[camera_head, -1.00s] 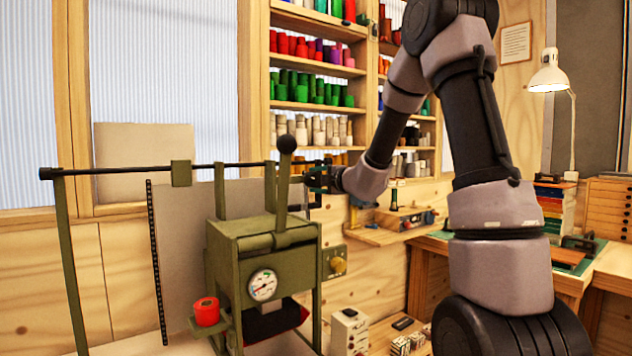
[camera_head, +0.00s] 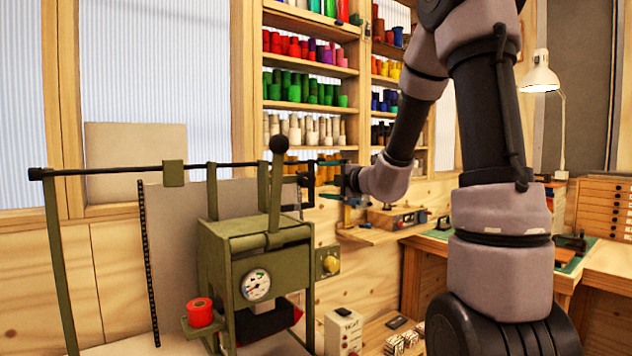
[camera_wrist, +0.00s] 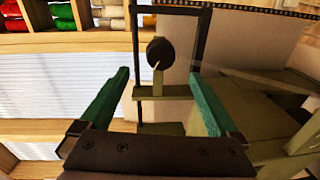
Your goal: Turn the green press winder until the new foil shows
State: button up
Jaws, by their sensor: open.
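The green press (camera_head: 255,240) stands left of centre in the head view, with its black-knobbed lever (camera_head: 277,180) upright. A long dark rod (camera_head: 110,171) runs across its top. A black crank-like winder (camera_head: 309,186) sits at the rod's right end. My gripper (camera_head: 340,182) is open and empty, just right of the crank and apart from it. In the wrist view my gripper's (camera_wrist: 160,76) teal fingers are spread, with a black frame (camera_wrist: 138,50) and a round black knob (camera_wrist: 160,52) beyond them. A red roll (camera_head: 200,312) sits on the press's left bracket.
Shelves of coloured rolls (camera_head: 305,95) stand behind. A white box (camera_head: 343,330) stands low beside the press. A workbench (camera_head: 590,260) is at the right.

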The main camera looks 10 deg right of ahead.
aim_at(310, 179)
jog(key=shift+v, duration=1.15)
jog(key=w+a+n, duration=0.1)
jog(key=w+n, duration=0.2)
jog(key=n, duration=0.4)
jog(key=w+a+n+y, duration=0.1)
jog(key=w+n, duration=0.3)
jog(key=n, duration=0.4)
jog(key=w+a+n, duration=0.2)
jog(key=w+n, duration=0.2)
jog(key=n, duration=0.3)
jog(key=shift+a+f+n+y, duration=0.2)
jog(key=shift+f+n+y, duration=0.1)
jog(key=shift+f+y, duration=0.1)
jog(key=shift+c, duration=0.3)
jog(key=c, duration=1.3)
